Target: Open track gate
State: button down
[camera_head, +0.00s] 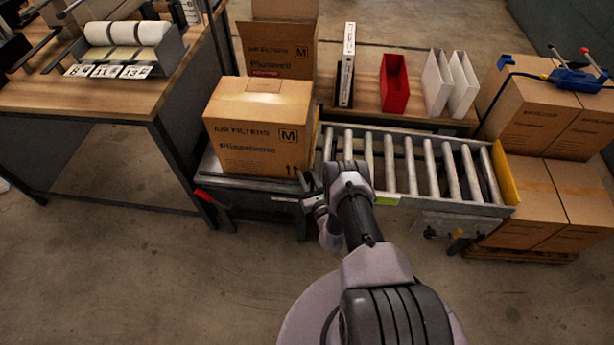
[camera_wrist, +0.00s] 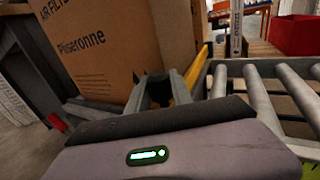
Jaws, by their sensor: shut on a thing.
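A yellow gate (camera_head: 317,140) stands between the boxed filter carton and the roller track; much of it is hidden behind the box and my arm. In the wrist view a yellow strip of the gate (camera_wrist: 199,70) runs beside the box and down to my fingers. My gripper (camera_head: 309,187) is at the near end of the gate, low by the front edge of the track. In the wrist view my gripper (camera_wrist: 165,88) is shut on the gate, with yellow showing at the fingers. The roller track (camera_head: 410,165) extends to the right and its rollers are bare.
A large cardboard box (camera_head: 260,130) sits left of the gate on a low stand (camera_head: 225,178). A yellow end plate (camera_head: 505,175) closes the track's right end. Stacked cartons (camera_head: 550,205) stand at the right. A red bin (camera_head: 394,85) and white holders are behind the track. The near floor is clear.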

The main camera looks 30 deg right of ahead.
aim_at(305, 158)
dwell(0.3)
jog(key=shift+m+g, duration=0.3)
jog(key=shift+g, duration=0.3)
jog(key=r+p, duration=0.1)
jog(key=r, duration=0.1)
jog(key=r+p, duration=0.1)
jog(key=r, duration=0.1)
jog(key=w+r+p, duration=0.1)
jog(key=r+p, duration=0.1)
jog(key=shift+d, duration=0.3)
jog(key=shift+f, duration=0.1)
jog(key=c, duration=1.1)
grip_release()
jog(key=shift+s, duration=0.15)
jog(key=s+p, duration=0.2)
jog(key=s, duration=0.3)
jog(key=s+a+r+p, duration=0.1)
jog(key=s+p, duration=0.1)
jog(key=s, duration=0.4)
jog(key=s+a+r+p, duration=0.1)
jog(key=s+p, duration=0.1)
jog(key=s, duration=0.4)
